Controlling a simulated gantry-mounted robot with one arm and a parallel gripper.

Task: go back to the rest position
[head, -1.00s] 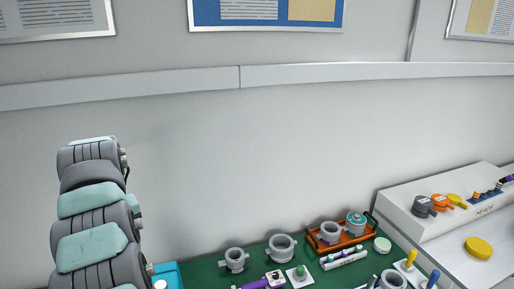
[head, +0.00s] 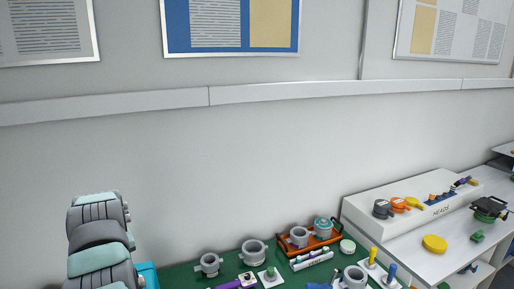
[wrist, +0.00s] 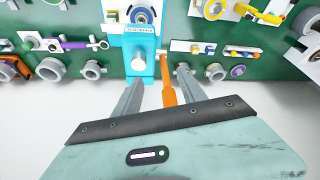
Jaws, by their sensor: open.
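My gripper (wrist: 160,76) shows in the wrist view with its two grey fingers apart. Its fingertips point at the base of the light blue press (wrist: 140,62), which has a white round knob. A slim orange part (wrist: 167,85) shows between the fingers; I cannot tell whether it touches either one. In the head view my arm rises at the lower left and my gripper is out of the picture. A light blue part (head: 148,272), likely the press, shows partly behind the arm.
The green bench (head: 185,280) carries grey ring parts (head: 254,252) and an orange tray (head: 311,243) holding parts. A white riser (head: 415,205) with small parts and a yellow disc (head: 434,243) are at the right. The wall above is clear up to a ledge.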

